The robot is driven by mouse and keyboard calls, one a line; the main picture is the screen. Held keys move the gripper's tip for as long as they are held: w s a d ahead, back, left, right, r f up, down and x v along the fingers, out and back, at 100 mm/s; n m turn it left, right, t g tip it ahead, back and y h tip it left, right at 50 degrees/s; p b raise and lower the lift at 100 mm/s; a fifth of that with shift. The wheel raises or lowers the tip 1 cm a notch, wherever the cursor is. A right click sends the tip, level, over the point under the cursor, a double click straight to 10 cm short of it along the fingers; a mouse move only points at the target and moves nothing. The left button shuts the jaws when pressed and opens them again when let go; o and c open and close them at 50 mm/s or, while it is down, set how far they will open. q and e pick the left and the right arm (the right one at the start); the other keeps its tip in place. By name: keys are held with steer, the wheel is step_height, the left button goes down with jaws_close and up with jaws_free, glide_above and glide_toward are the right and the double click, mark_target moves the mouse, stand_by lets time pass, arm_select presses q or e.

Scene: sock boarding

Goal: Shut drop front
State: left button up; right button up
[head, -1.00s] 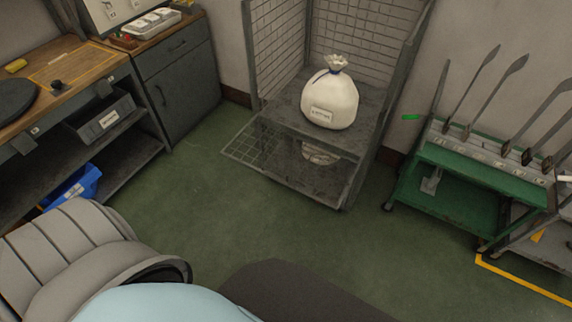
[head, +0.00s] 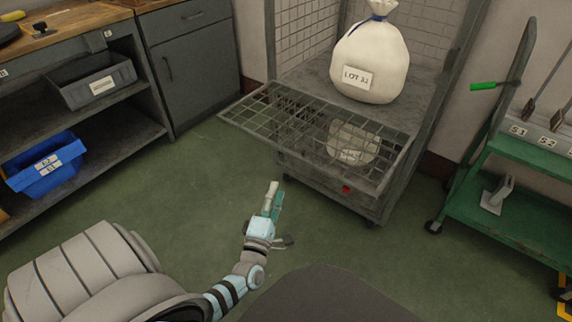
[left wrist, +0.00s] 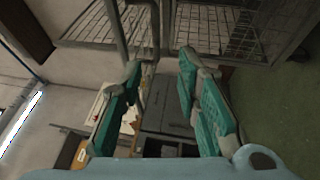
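The drop front (head: 255,110) is a grey wire-mesh panel on the front of a mesh cage trolley (head: 325,180). In the head view it is folded down, sticking out toward me roughly level. My left gripper (head: 272,197) is below and in front of the panel, apart from it, pointing up toward it. In the left wrist view my left gripper (left wrist: 160,64) shows two green-padded fingers spread apart with nothing held between them. Mesh panels (left wrist: 225,25) show beyond the fingertips; which is the drop front I cannot tell. My right gripper is not in view.
A white sack (head: 372,60) stands on the cage shelf, and another (head: 353,145) shows through the mesh. A green cart (head: 515,195) stands at the right. A bench holding a grey bin (head: 92,82) and a blue bin (head: 45,162) is at the left. Green floor between is clear.

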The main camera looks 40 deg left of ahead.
mark_target(286, 153)
arm_select(q)
steer(key=b+x, duration=0.1)
steer(key=x, duration=0.3)
steer(key=b+x, duration=0.1)
steer(key=x, duration=0.4)
steer(key=b+x, duration=0.1)
steer(key=x, duration=0.4)
steer(key=shift+w+a+r+b, duration=0.1)
steer(key=shift+w+r+b, duration=0.05)
steer(key=shift+r+b, duration=0.2)
jaws_close()
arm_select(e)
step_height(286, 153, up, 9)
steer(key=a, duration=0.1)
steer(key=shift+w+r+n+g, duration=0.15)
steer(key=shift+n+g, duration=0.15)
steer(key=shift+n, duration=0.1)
